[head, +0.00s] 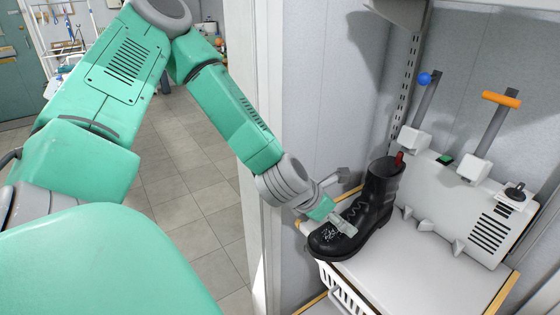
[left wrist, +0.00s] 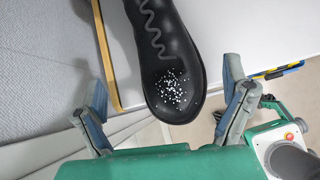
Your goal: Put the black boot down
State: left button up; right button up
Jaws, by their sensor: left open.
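The black boot (head: 375,205) stands upright on the white shelf top (head: 400,285), near its left edge, with its toe toward the front left. It has grey laces, a red tab at the top and white specks on the toe. In the left wrist view the boot's toe (left wrist: 172,85) lies between the two spread fingers of my left gripper (left wrist: 165,100), with gaps on both sides. In the head view my left gripper (head: 338,205) is at the boot's front part, one finger across the near side of it. My right gripper is not in view.
A white panel unit (head: 460,215) with two levers, one blue-knobbed (head: 424,79) and one orange-handled (head: 501,99), stands behind and right of the boot. A wall edge (head: 255,130) rises on the left. A white wire basket (head: 342,292) is below the shelf's front. The shelf's front right is clear.

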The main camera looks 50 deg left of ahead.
aim_at(334, 254)
pick_arm(q)
jog(key=s+d+f+m, duration=0.1)
jog(key=f+m, duration=0.1)
jog(key=s+d+f+m+g, duration=0.1)
jog(key=s+f+m, duration=0.1)
jog(key=m, duration=0.1)
jog(key=s+d+f+m, duration=0.1)
jog(key=f+m, duration=0.1)
jog(key=shift+s+d+m+g, duration=0.2)
jog(key=shift+s+m+g, duration=0.2)
jog(key=s+d+f+m+g, duration=0.1)
jog(key=s+f+m+g, duration=0.2)
jog(key=s+f+m, duration=0.3)
jog(key=s+d+f+m+g, duration=0.2)
jog(key=s+f+m, duration=0.4)
jog(key=s+m, duration=0.9)
jog(key=m+g, duration=0.1)
jog(key=m, duration=0.4)
jog(key=shift+d+f+y, duration=0.25)
jog(key=shift+f+y, duration=0.05)
jog(key=shift+y, duration=0.1)
